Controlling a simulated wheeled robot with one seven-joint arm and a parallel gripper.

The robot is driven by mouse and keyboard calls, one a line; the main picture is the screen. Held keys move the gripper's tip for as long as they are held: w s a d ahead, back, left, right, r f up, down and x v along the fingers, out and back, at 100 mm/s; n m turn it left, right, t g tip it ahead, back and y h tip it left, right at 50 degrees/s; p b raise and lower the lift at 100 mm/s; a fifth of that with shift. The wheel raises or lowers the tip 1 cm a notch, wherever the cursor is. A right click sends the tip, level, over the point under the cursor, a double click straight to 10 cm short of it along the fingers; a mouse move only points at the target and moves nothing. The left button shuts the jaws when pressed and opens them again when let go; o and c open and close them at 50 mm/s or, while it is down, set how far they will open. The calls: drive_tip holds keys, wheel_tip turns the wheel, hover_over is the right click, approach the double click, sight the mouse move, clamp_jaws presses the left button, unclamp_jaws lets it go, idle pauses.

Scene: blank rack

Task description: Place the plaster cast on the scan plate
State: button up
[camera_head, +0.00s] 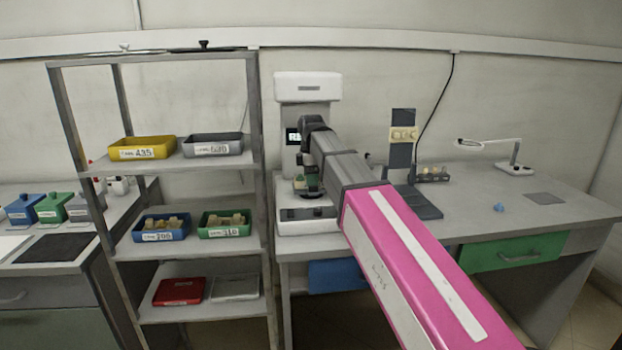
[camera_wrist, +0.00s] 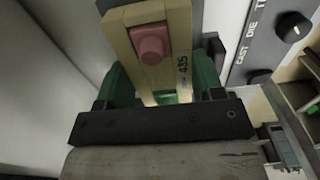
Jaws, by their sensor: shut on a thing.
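The plaster cast (camera_wrist: 147,73) is a cream block marked 435 with a pink stub on it. My gripper (camera_wrist: 160,92) is shut on it, with green fingers at its two sides in the wrist view. In the head view my gripper (camera_head: 308,190) points down into the open bay of the white scanner (camera_head: 308,87), above its base. The cast is mostly hidden there by my gripper. I cannot make out the scan plate, or whether the cast touches anything below.
A grey panel with a black knob (camera_wrist: 292,26) is close on the right in the wrist view. A rack at left holds a yellow tray (camera_head: 142,148) labelled 435, a grey tray (camera_head: 212,145), blue and green trays with pale pieces. A lamp (camera_head: 514,168) stands on the right bench.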

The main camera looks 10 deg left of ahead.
drive_tip(key=shift+f, duration=0.1)
drive_tip(key=o, duration=0.7)
drive_tip(key=shift+o, duration=0.2)
wheel_tip(320, 180, up, 12)
